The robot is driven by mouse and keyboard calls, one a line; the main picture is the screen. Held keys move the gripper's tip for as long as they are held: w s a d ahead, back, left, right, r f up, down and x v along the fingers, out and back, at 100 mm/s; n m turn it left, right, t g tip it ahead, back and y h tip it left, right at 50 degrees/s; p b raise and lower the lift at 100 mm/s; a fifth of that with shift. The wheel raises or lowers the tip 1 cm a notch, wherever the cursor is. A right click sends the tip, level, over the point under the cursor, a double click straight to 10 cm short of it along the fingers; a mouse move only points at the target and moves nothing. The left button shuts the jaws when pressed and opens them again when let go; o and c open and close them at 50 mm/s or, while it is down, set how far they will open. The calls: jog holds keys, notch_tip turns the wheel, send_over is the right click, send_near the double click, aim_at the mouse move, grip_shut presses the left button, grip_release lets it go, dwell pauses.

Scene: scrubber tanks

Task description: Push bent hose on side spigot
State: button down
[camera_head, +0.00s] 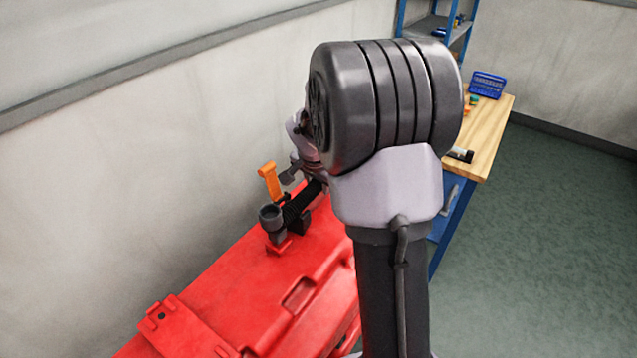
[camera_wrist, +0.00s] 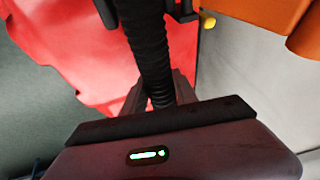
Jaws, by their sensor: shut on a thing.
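The black corrugated hose (camera_head: 300,204) shows in the head view above the red tank (camera_head: 245,290), running between a dark round cup-shaped fitting (camera_head: 271,214) and my gripper (camera_head: 313,177). My gripper is mostly hidden behind my own arm there. In the wrist view the hose (camera_wrist: 150,55) runs from the top edge down between the fingers of my gripper (camera_wrist: 158,92), which is shut on it. Dark fittings show beside the hose at the top. I cannot tell which part is the side spigot, nor whether the hose touches it.
An orange lever-like part (camera_head: 270,180) stands upright beside the hose, close to the grey wall (camera_head: 130,160). It shows large at the wrist view's upper right (camera_wrist: 275,20). A wooden workbench (camera_head: 492,140) with a blue basket (camera_head: 487,85) stands behind. The floor at right is clear.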

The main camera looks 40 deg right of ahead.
aim_at(318, 184)
jog(key=shift+f+b, duration=0.6)
jog(key=shift+b, duration=0.1)
dwell(0.3)
jog(key=shift+r, duration=0.15)
dwell(0.5)
jog(key=shift+c, duration=2)
grip_release()
jog(key=shift+p+v, duration=0.6)
jog(key=shift+v, duration=1.7)
